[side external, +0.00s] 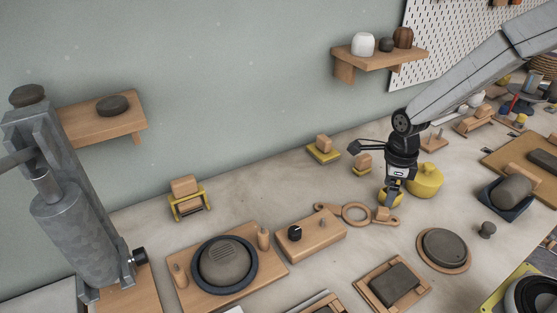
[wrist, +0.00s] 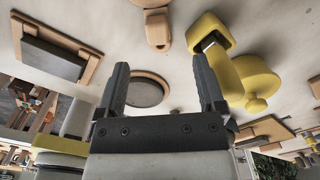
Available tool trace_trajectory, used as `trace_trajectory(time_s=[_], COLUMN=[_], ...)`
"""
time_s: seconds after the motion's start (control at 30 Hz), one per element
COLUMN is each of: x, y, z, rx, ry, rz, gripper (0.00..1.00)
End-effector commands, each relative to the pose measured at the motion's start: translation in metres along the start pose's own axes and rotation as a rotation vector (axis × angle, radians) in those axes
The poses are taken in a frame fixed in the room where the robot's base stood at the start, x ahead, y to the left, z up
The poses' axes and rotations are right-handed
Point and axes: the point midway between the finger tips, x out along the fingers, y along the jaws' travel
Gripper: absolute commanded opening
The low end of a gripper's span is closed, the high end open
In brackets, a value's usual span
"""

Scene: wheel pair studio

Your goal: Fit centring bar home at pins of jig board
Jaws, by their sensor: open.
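The centring bar (side external: 357,214) is a wooden bar with a ring at its middle. It lies on the table, partly by a small wooden block (side external: 294,234) with a black knob. Its end with a raised tab shows at the top of the wrist view (wrist: 158,32). The jig board (side external: 212,291) is a wooden board with two upright wooden pins and a dark ring around a grey disc; it lies left of the bar. My gripper (side external: 391,198) is open and empty, just above the bar's right end. In the wrist view its two fingers (wrist: 161,64) stand wide apart. Exact fingertip height is unclear.
A yellow lidded pot (side external: 425,181) stands close right of my gripper. A round grey disc (side external: 445,249) and a wooden tray with a dark slab (side external: 394,284) lie in front. A grey press cylinder (side external: 80,235) stands at far left. The table behind the board is mostly clear.

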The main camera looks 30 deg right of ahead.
Motion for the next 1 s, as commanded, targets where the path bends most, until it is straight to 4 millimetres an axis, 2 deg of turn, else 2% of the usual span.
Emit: trace_trajectory(time_s=[0.17, 0.43, 0.77, 1.0], x=[0.004, 0.023, 0.028, 0.046], y=[0.000, 0.001, 0.001, 0.003], z=[0.000, 0.000, 0.000, -0.002], rx=[-0.001, -0.002, -0.003, -0.003], ry=[0.000, 0.001, 0.000, 0.002], rz=[0.000, 0.001, 0.000, 0.002], gripper=[0.88, 0.88, 0.88, 0.88])
